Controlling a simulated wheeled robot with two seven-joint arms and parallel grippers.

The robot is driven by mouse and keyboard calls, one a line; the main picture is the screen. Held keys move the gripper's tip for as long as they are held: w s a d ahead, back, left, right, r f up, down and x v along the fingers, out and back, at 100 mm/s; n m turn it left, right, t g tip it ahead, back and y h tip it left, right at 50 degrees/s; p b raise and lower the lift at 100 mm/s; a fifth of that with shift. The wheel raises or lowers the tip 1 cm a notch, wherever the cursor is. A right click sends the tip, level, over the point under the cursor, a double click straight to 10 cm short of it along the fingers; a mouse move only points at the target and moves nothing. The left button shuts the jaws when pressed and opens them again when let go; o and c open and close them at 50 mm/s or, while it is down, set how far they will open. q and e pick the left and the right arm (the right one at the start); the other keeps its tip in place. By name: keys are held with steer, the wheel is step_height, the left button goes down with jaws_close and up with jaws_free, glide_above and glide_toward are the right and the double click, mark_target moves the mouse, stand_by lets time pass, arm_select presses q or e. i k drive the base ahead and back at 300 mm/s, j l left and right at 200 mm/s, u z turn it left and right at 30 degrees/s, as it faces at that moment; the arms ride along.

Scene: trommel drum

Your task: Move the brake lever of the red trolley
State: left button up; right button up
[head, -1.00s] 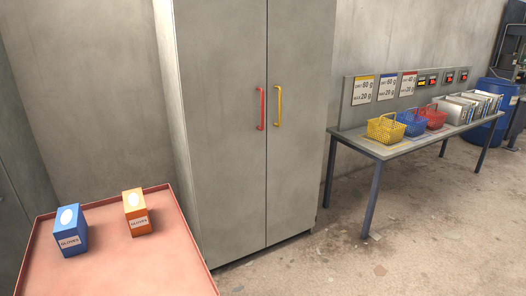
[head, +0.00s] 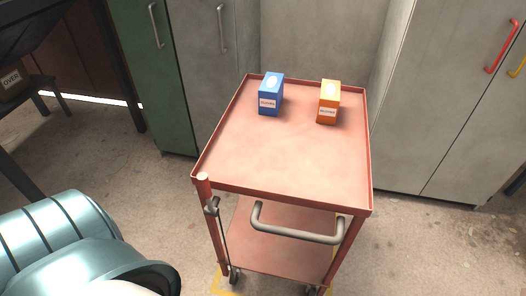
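The red trolley (head: 292,160) stands in the middle of the head view, with a top tray and a lower shelf (head: 272,248). A grey lever (head: 212,207), seemingly the brake lever, sits on its near left post just below the tray rim. A thin dark rod runs down from it toward the near left wheel (head: 234,275). A grey push handle (head: 297,237) spans the near side. Neither gripper is in view.
A blue glove box (head: 270,96) and an orange glove box (head: 328,104) stand on the tray's far part. Green (head: 152,75) and grey (head: 438,105) cabinets stand behind. A dark table is at the far left. Bare floor lies right of the trolley. Yellow floor marking shows beneath it.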

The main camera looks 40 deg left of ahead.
mark_target(203, 179)
steer(key=u, duration=0.95)
